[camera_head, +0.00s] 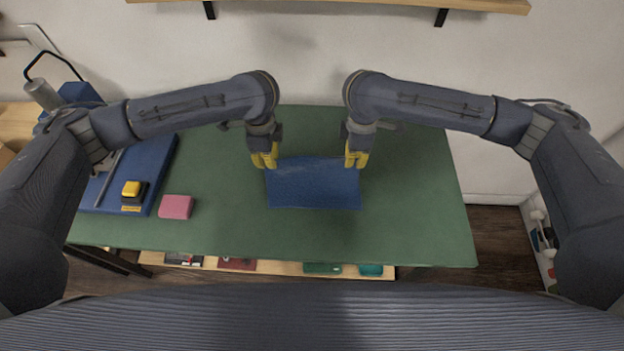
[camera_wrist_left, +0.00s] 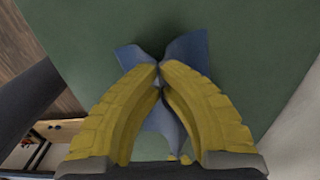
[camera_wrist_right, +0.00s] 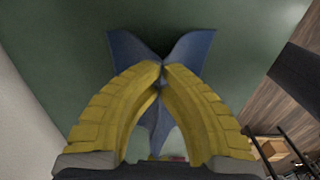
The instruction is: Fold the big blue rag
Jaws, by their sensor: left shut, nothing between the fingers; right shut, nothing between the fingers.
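The big blue rag (camera_head: 313,185) spreads between my two grippers over the green table, its far corners at the fingertips. My left gripper (camera_head: 265,160) is shut at the rag's far left corner. My right gripper (camera_head: 356,158) is shut at the far right corner. In the left wrist view the rag (camera_wrist_left: 187,50) gathers to a pinch at the yellow fingertips (camera_wrist_left: 160,75). In the right wrist view the rag (camera_wrist_right: 190,48) bunches the same way at the fingertips (camera_wrist_right: 162,75). I cannot tell how much of the rag touches the table.
The green table (camera_head: 400,220) is clear around the rag. A pink block (camera_head: 176,207) lies at the left, beside a blue mat (camera_head: 158,165) with a yellow-and-black item (camera_head: 132,192). A shelf (camera_head: 280,267) with small items shows below the front edge.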

